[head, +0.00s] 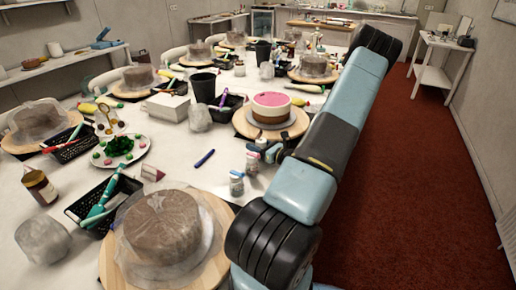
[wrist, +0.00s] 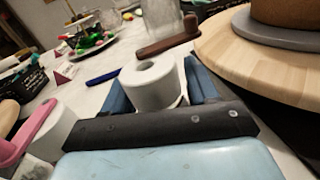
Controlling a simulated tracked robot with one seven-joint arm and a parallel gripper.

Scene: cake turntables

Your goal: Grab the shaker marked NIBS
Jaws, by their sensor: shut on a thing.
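My gripper (wrist: 157,85) has its blue fingers on both sides of a white-topped shaker (wrist: 152,82) and is shut on it. Its round top has a dark hole in the middle. No marking on its side is readable, so I cannot tell whether it says NIBS. In the head view my gripper (head: 270,152) is at the table's right side, partly hidden by my arm.
A pink-topped cake (head: 271,101) on a wooden turntable stands just behind my gripper; the turntable's edge (wrist: 245,65) is close on the right. A blue pen (head: 205,158) lies to the left. A wrapped cake (head: 162,226) stands in front. A pink-handled item (wrist: 38,130) is close on the left.

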